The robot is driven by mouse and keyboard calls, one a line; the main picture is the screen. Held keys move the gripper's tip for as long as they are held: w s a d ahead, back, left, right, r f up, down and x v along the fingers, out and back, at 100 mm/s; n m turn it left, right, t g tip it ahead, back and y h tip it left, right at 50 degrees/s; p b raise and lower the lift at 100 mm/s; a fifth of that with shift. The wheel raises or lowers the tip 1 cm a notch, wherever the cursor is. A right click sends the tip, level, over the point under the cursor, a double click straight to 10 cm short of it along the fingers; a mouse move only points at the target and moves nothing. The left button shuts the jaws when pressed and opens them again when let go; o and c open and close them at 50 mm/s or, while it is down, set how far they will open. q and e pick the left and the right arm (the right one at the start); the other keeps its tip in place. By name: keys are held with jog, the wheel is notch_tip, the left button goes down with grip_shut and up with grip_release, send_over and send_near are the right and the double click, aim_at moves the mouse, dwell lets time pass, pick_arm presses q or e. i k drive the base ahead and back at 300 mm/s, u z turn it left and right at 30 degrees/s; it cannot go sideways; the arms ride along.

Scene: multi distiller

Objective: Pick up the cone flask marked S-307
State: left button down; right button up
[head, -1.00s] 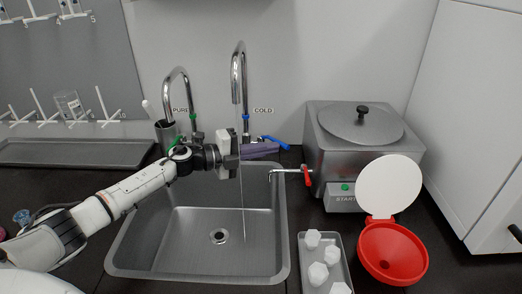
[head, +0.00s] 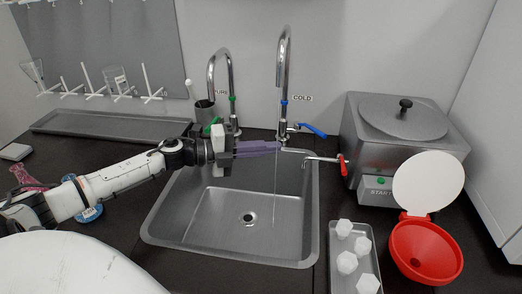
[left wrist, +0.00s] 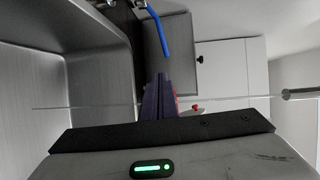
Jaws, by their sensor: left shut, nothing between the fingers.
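No marking S-307 is legible in these views. A clear cone-shaped glass vessel (head: 33,72) hangs on the rack at the far left of the head view. A second clear vessel with a label (head: 118,82) hangs on a lower peg; its text is too small to read. My left gripper (head: 278,147) is shut and empty over the back of the sink, close to the cold tap's thin water stream (head: 275,195). Its purple fingers (left wrist: 155,98) also show in the left wrist view. It is far to the right of both vessels. My right gripper is out of view.
The sink (head: 190,235) lies below my left arm, with the blue tap handle (head: 313,131) beyond the fingertips. A metal tank (head: 365,150), a red funnel (head: 395,250) and a tray (head: 343,285) of white pieces stand right. A long empty tray (head: 80,124) lies back left.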

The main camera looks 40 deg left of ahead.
aim_at(18, 171)
jog(key=k, duration=1.5)
